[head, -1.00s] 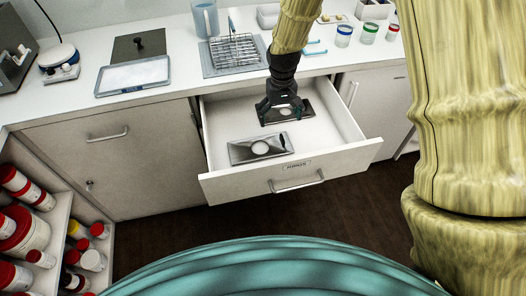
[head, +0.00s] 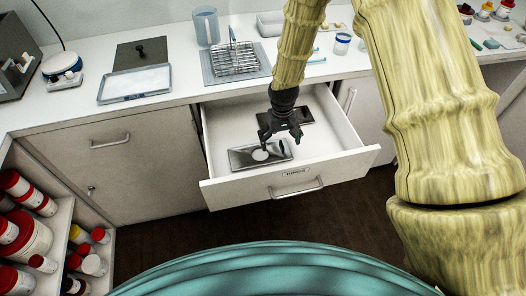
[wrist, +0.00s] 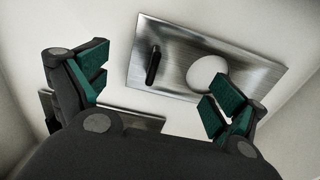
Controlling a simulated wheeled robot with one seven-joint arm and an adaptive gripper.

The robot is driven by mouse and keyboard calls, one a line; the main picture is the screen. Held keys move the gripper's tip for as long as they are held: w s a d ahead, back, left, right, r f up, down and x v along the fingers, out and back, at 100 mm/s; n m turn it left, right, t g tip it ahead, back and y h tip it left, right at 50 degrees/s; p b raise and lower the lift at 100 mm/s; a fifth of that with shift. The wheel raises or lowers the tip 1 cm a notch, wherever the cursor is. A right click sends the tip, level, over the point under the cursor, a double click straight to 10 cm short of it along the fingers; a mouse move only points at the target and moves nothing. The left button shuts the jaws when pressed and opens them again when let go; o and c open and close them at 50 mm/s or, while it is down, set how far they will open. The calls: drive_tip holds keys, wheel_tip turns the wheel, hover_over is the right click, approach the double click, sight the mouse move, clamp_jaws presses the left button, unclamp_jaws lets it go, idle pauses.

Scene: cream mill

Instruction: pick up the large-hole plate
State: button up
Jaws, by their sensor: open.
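The large-hole plate (head: 243,159) is a shiny metal rectangle with a wide round hole and a small black handle. It lies flat in the front of the open drawer (head: 228,186). In the wrist view the plate (wrist: 178,75) fills the upper middle, its handle left of the hole. My gripper (head: 281,143) is open and empty, pointing down over the plate's right part. In the wrist view my gripper (wrist: 162,98) has its right fingertip overlapping the plate's near edge beside the hole. The handle lies ahead of the gap between the fingers. Contact cannot be told.
A second, darker plate (head: 306,118) lies behind in the drawer, partly hidden by my gripper. The drawer walls stand around both plates.

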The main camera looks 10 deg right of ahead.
drive_tip(key=shift+f, duration=1.4)
drive_tip(key=shift+s, duration=0.15)
clamp_jaws()
